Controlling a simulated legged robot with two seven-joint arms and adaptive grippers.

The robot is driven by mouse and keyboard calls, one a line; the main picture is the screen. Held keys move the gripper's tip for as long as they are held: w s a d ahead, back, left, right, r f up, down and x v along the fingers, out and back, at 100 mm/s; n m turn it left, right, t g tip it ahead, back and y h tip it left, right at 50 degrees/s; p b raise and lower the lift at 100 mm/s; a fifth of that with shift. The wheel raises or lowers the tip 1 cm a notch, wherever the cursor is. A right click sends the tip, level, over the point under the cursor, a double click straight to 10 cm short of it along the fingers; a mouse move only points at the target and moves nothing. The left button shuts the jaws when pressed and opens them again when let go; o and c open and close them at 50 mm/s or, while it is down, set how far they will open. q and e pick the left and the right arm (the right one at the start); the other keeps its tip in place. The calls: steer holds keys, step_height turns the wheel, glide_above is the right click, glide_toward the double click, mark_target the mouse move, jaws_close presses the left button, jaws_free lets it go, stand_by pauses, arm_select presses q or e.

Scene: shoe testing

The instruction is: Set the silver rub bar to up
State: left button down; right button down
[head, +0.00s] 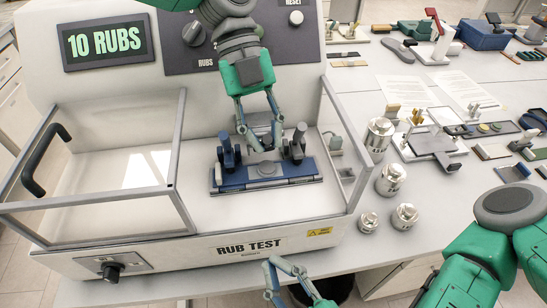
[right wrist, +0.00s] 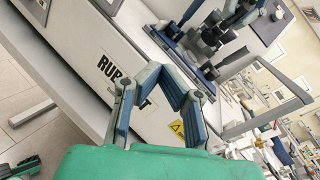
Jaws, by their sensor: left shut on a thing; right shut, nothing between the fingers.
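The rub test machine (head: 180,255) stands open at the left of the head view. Its blue base (head: 240,184) with dark clamp posts sits inside. The silver rub bar (head: 259,118) shows as a grey piece behind my left fingers, between the posts. My left gripper (head: 265,146) reaches down from above and is shut on it; the fingers hide much of the contact and the bar's exact tilt. My right gripper (head: 272,266) is shut and empty in front of the machine, low in the head view; its tips meet in the right wrist view (right wrist: 161,70).
A clear-framed guard (head: 178,130) with a black handle (head: 46,160) stands at the machine's left. Metal weights (head: 390,180) stand on the table to its right. A display (head: 108,43) reads 10 RUBS. A black knob (head: 111,272) is on the front.

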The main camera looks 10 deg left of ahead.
arm_select(q)
steer(key=shift+w, duration=0.1)
arm_select(e)
steer(key=w+d+r+m+t+h, duration=0.3)
steer(key=m, duration=0.4)
steer(key=shift+t, duration=0.3)
steer(key=x, duration=1)
steer(key=shift+w+r, duration=0.3)
steer(key=shift+w, duration=0.05)
steer(key=shift+w+a+r, duration=0.2)
steer(key=shift+w+r, duration=0.1)
steer(key=shift+r, duration=0.15)
steer(key=shift+w+a+r, duration=0.25)
steer(key=shift+w+r, duration=0.05)
steer(key=shift+r, duration=0.15)
steer(key=shift+w+a+r, duration=0.25)
steer(key=shift+w+r, duration=0.1)
steer(key=shift+r, duration=0.05)
